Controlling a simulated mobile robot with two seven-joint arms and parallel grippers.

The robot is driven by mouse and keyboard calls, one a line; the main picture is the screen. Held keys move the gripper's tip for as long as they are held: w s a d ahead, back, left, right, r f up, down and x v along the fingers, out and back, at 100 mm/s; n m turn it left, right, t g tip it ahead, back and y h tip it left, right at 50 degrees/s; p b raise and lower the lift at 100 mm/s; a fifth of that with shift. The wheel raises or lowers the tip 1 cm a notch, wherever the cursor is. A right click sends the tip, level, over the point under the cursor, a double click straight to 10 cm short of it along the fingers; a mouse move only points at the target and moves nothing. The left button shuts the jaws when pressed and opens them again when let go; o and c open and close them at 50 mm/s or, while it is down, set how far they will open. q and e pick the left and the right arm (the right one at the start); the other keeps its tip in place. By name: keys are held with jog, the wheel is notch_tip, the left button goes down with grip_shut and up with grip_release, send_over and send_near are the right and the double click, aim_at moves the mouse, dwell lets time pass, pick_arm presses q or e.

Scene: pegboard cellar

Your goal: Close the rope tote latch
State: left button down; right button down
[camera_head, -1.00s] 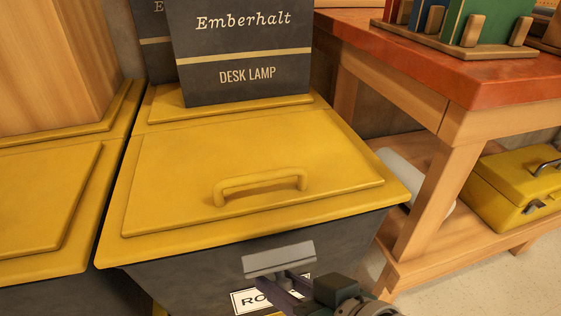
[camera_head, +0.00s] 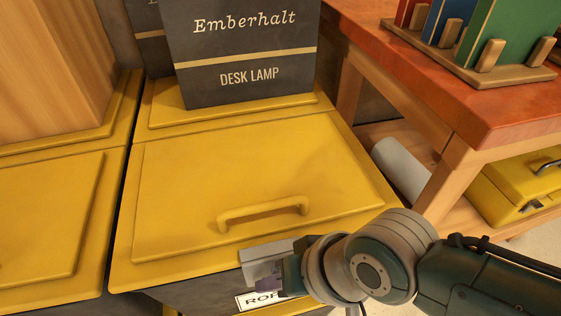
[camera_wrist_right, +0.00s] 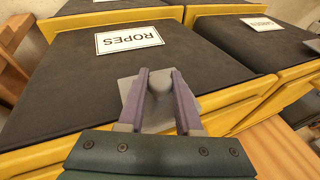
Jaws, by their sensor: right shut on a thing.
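The rope tote (camera_head: 190,295) is a dark box with a yellow lid (camera_head: 180,170) lying flat, with a raised lid handle (camera_head: 262,212). A grey latch plate (camera_head: 256,266) is at the middle of its front, by the lid's front edge, above a partly hidden white label (camera_head: 243,302). My right gripper (camera_head: 287,272) is shut on the latch. In the right wrist view the fingers (camera_wrist_right: 160,85) straddle the grey latch (camera_wrist_right: 127,88), and the label (camera_wrist_right: 129,39) reads "ROPES". Whether the latch touches the lid rim is unclear. My left gripper is out of view.
A dark desk lamp box (camera_head: 245,55) stands on the back of the tote. Another yellow-lidded tote (camera_head: 45,215) is close on the left. A wooden bench (camera_head: 470,110) with a red top stands at right, a yellow toolbox (camera_head: 515,190) on its lower shelf.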

dwell(0.4)
jog(key=c, duration=0.6)
grip_release()
jog(key=p+v, duration=0.6)
jog(key=v, duration=0.4)
